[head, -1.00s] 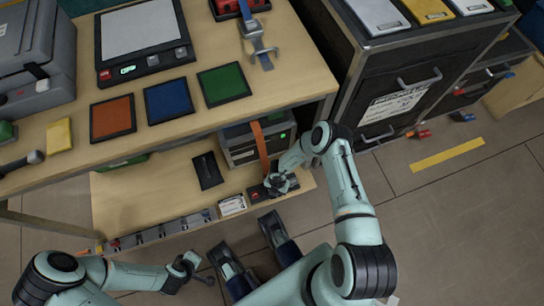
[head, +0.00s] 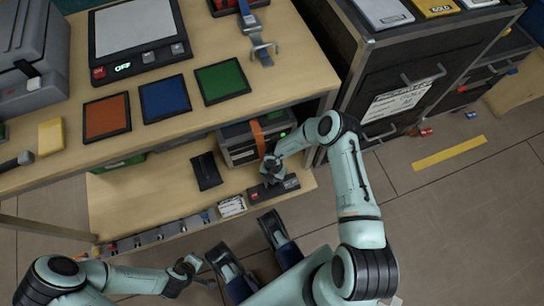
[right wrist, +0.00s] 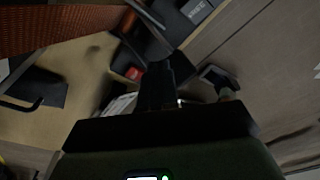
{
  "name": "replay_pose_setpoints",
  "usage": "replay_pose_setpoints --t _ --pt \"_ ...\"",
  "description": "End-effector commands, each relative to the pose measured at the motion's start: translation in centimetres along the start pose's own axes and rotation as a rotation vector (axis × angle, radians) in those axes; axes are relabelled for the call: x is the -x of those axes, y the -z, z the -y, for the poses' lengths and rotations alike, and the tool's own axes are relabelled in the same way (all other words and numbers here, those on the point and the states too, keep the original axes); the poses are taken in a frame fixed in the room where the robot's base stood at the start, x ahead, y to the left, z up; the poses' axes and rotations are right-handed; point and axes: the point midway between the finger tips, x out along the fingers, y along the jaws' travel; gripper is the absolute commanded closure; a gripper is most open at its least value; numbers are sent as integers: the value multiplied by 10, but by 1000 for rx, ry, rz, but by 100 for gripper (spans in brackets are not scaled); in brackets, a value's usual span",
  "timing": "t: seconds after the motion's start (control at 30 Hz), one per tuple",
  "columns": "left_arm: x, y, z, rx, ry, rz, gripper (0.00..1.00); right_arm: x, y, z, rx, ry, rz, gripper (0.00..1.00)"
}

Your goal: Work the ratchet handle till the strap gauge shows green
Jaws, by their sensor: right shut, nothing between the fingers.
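An orange strap (head: 258,138) runs down the front of a grey case (head: 240,150) on the lower shelf; it also shows at the top left of the right wrist view (right wrist: 55,28). A dark block (head: 284,187) with a small red patch (head: 254,195) lies at the shelf's front edge, below the strap. I cannot tell its handle or gauge apart. The red patch also shows in the right wrist view (right wrist: 133,73). My right gripper (head: 270,165) is shut and empty, over the strap's lower part and just above the block. My left gripper (head: 190,264) hangs away from the shelf; its jaws are unclear.
The tabletop (head: 290,85) overhangs the shelf (head: 130,195). A dark cabinet (head: 400,85) stands at right. A black flat item (head: 206,171) and a white box (head: 231,206) lie left of the block.

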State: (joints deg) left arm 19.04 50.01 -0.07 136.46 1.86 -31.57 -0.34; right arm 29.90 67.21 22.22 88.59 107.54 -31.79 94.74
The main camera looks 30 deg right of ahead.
Motion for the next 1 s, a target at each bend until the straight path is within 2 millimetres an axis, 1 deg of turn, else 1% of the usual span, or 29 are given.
replay_pose_setpoints --t 0.5,0.9,1.0 --pt "-9 0 2 0 1 2 100 20 -15 -15 -1 0 0 100" --pt "-9 0 2 0 1 2 100 23 -16 -16 0 0 -1 100" --pt "-10 0 2 0 1 2 100 25 -19 -19 -1 -1 1 100"
